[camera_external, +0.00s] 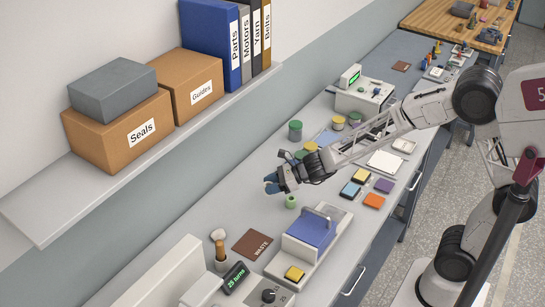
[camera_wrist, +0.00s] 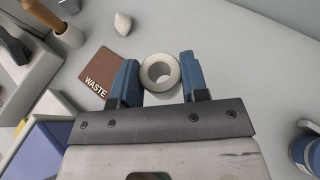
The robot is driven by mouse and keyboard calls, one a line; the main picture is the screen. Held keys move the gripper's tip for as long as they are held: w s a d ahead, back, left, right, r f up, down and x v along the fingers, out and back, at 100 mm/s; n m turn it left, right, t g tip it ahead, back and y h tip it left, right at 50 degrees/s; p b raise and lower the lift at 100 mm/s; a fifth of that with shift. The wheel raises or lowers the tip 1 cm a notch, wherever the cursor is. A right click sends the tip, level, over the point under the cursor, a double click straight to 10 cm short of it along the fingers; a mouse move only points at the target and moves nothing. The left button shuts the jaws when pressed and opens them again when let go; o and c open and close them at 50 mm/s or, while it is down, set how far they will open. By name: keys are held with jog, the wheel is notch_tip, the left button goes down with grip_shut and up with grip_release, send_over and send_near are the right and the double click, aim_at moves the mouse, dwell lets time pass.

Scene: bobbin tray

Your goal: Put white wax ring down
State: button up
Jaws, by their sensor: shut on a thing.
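The white wax ring (camera_wrist: 147,70) is held between the two blue fingers of my gripper (camera_wrist: 160,70) in the wrist view, its round hole facing the camera.
A blue-topped device (camera_external: 311,229) stands near the bench's front edge. A brush in a holder (camera_external: 220,250) and a green display (camera_external: 234,277) stand near the mat. Coloured pads (camera_external: 374,201) lie to the right. A small pale object (camera_wrist: 123,24) lies beyond the mat.

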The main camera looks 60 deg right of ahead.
jog(key=w+d+r+m+t+h, duration=0.4)
jog(key=w+d+m+h, duration=0.45)
jog(key=w+d, duration=0.75)
jog(key=d+f+m+g+h, duration=0.4)
jog(key=d+m+g+h, duration=0.4)
jog(key=d, duration=1)
jog(key=shift+w+f+m+g+h, duration=0.2)
jog(key=shift+w+m+g+h, duration=0.2)
jog(key=shift+m+h, duration=2)
jog(key=shift+d, duration=0.1)
jog(key=shift+f, duration=3.15)
